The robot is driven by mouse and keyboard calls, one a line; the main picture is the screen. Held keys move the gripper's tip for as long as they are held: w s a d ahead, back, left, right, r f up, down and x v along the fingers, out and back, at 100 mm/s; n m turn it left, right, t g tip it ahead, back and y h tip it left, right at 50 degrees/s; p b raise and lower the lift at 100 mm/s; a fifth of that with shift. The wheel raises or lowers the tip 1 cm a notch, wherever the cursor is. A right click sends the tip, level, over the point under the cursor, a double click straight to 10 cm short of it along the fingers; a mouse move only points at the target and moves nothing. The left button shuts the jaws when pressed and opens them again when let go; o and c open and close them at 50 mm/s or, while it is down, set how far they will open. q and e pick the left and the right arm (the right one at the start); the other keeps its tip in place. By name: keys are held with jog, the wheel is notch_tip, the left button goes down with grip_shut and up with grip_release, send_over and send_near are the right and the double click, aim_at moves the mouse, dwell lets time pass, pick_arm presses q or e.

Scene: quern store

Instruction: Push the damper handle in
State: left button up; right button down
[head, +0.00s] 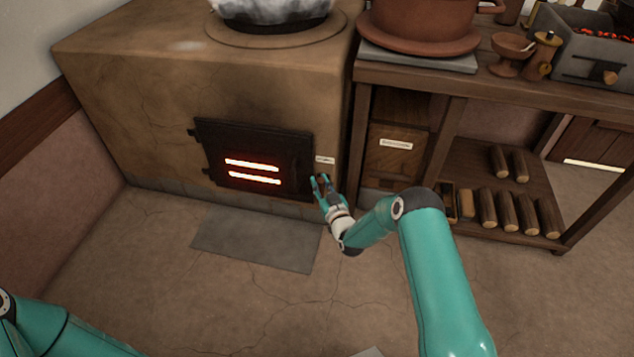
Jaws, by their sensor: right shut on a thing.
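My right gripper (321,179) is at the front of the clay stove (140,100), just right of its black fire door (250,135) and below a small white label (325,160). Its fingers are shut on a small dark brownish piece between them, which I take to be the damper handle (322,181). The handle is mostly hidden by the fingers, and how far it stands out from the stove cannot be told. My left arm shows at the bottom left, with its gripper out of view.
Fire glows through the door's slots. A grey slab (255,240) lies on the floor before the stove. To the right, a wooden bench (480,88) holds a terracotta pot (420,22) and a coal-filled metal box (590,50). Several logs (505,208) lie on its lower shelf.

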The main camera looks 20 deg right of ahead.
jog(key=c, duration=1.2)
grip_release()
jog(key=shift+w+d, duration=0.25)
jog(key=shift+o, duration=1.2)
jog(key=shift+a, duration=0.1)
jog(key=shift+s, duration=0.1)
jog(key=s, duration=1.1)
jog(key=shift+s, duration=0.4)
jog(key=shift+a, duration=0.1)
